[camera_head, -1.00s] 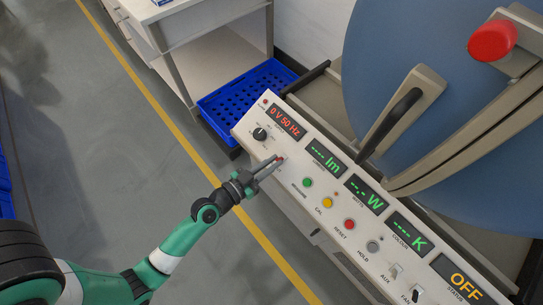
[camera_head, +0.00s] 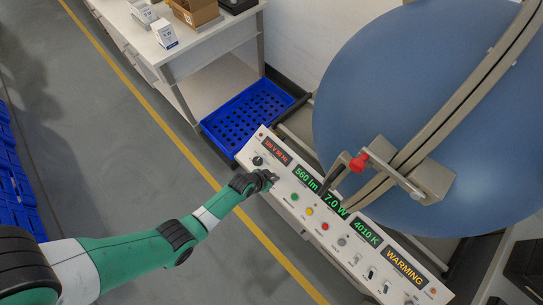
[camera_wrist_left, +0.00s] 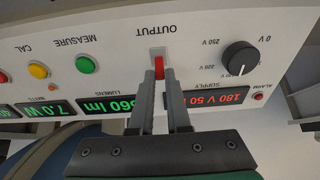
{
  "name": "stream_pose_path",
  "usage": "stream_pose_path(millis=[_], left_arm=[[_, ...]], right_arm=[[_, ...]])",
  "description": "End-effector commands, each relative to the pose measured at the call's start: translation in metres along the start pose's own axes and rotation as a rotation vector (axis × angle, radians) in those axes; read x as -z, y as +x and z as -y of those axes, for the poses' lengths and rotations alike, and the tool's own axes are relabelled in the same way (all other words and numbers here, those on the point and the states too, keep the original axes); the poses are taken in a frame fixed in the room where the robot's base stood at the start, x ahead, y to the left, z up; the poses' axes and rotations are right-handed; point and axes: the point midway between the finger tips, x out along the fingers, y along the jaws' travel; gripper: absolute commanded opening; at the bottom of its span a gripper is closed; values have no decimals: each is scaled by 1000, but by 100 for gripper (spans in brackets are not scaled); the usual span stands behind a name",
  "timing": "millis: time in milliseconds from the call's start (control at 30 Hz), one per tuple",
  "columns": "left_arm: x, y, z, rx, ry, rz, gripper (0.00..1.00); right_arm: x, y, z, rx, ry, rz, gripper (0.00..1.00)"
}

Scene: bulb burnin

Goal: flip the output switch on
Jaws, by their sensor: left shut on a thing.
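The white control panel (camera_head: 283,205) runs diagonally through the head view. My left gripper (camera_head: 272,178) is over its upper left part, hiding the output switch there. In the left wrist view, the red output switch (camera_wrist_left: 159,67) stands in its pale plate by the OUTPUT label. The fingers of the left gripper (camera_wrist_left: 162,84) are close together and shut on its red lever. The supply display (camera_wrist_left: 206,96) is lit red, at about 180 V. The status display (camera_head: 405,268) reads WARMING. My right gripper is not in view.
A black supply knob (camera_wrist_left: 239,58) and a green measure button (camera_wrist_left: 86,65) flank the switch. A large blue sphere (camera_head: 400,110) with a red-knobbed clamp (camera_head: 358,162) rises behind the panel. A blue crate (camera_head: 245,115) stands beyond its far end.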

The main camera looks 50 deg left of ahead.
Motion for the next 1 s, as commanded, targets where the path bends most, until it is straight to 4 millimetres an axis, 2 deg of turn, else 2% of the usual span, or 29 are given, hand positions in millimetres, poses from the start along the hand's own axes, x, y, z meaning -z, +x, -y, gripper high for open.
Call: stream_pose_path(millis=[300, 767, 800, 967, 1000], left_arm=[[6, 2, 0, 0, -1, 111, 0], [4, 4, 0, 0, 0, 131, 0], [3, 4, 0, 0, 0, 131, 17], [4, 4, 0, 0, 0, 129, 45], [4, 4, 0, 0, 0, 129, 45]], right_arm=[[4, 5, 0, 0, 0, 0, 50], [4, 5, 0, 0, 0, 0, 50], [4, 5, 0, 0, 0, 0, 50], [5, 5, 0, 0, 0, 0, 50], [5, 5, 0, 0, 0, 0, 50]])
